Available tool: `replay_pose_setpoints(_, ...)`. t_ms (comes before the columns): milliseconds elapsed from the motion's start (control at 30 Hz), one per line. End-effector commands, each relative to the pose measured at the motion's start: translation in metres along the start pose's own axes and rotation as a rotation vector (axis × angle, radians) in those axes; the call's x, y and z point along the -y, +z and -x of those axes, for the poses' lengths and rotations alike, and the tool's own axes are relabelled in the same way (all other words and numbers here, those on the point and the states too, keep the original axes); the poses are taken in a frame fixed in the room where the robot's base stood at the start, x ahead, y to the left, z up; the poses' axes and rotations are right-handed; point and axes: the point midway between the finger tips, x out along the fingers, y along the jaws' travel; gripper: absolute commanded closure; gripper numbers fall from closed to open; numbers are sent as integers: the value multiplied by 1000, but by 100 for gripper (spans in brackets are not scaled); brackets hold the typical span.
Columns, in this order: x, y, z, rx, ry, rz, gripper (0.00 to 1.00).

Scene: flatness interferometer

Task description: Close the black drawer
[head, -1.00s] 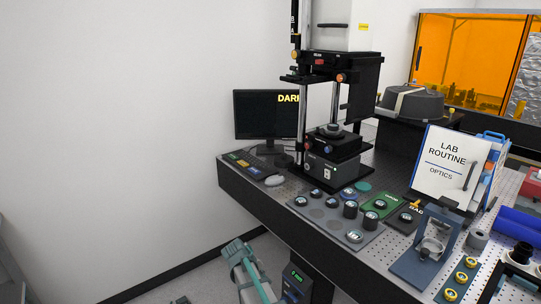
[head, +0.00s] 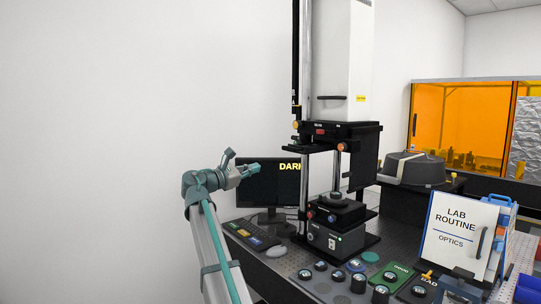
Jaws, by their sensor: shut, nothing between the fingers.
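My gripper (head: 246,168) is at the end of my raised arm, left of the tall instrument and in front of the monitor in the picture. It is shut and empty, and touches nothing that I can see. A black box-like unit (head: 350,140) is mounted on the instrument's column, below the white tower, with a black plate (head: 304,148) jutting out to its left. I cannot tell whether this unit is the black drawer or how far any drawer stands open. No other clear drawer shows.
The monitor (head: 262,190) reads "DARK", partly cut off by the column. A dark stage block (head: 333,238) sits under the column on the perforated table. The left wall area is clear.

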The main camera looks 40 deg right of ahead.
Motion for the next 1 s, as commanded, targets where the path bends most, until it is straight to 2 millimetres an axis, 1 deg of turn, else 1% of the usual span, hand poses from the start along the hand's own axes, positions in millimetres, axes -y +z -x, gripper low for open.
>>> replay_pose_setpoints(33, -5, 6, -2, 38, -4, 88, 100)
replay_pose_setpoints(100, -5, 15, -1, 81, -11, 201, 100)
replay_pose_setpoints(200, -4, 22, 0, 111, -21, 322, 100)
replay_pose_setpoints(300, -4, 22, 0, 109, -26, 390, 100)
replay_pose_setpoints(467, -4, 22, -8, 108, -28, 419, 100)
replay_pose_setpoints(567, -4, 24, -20, 107, -29, 418, 100)
replay_pose_setpoints(667, -5, 26, -36, 106, -28, 417, 100)
replay_pose_setpoints(1000, -5, 33, -100, 106, -28, 416, 100)
